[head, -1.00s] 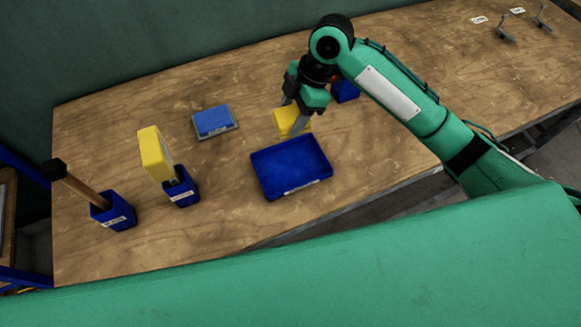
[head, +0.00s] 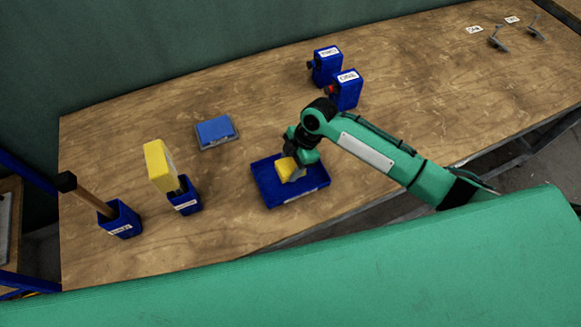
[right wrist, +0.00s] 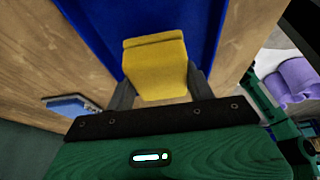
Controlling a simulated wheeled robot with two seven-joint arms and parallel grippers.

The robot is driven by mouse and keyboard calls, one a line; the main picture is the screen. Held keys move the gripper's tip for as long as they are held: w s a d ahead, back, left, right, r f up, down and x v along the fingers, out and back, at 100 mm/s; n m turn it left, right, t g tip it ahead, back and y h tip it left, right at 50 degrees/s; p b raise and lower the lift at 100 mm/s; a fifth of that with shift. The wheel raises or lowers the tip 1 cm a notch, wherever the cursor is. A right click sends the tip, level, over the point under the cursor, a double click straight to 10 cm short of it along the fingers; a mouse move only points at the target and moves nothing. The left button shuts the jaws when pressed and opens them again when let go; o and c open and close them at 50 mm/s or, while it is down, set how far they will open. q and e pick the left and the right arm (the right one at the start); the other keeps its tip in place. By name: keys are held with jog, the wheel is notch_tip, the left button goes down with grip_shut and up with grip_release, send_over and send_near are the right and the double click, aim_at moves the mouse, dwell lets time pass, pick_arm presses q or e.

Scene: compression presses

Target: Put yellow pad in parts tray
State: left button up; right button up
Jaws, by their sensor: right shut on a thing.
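The yellow pad (head: 287,168) is held between the fingers of my right gripper (head: 296,172), over the blue parts tray (head: 268,190). The right wrist view shows the yellow pad (right wrist: 155,66) between both fingers of the right gripper (right wrist: 160,84), with the blue tray (right wrist: 98,30) behind it. The pad appears inside the tray's outline; I cannot tell whether it touches the tray floor. My left gripper is not in view.
A blue pad on a grey base (head: 215,130) lies behind the tray. Left are a blue holder with a yellow-headed tool (head: 160,165) and a holder with a wooden handle (head: 119,222). Two blue presses (head: 345,90) stand at the back.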

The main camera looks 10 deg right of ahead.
aim_at(291, 170)
notch_tip(291, 170, down, 2)
jog(key=shift+f+p, duration=0.2)
jog(key=shift+p, duration=0.1)
jog(key=shift+f, duration=0.4)
jog(key=o, duration=0.9)
jog(key=shift+f, duration=0.1)
jog(key=shift+o, duration=0.2)
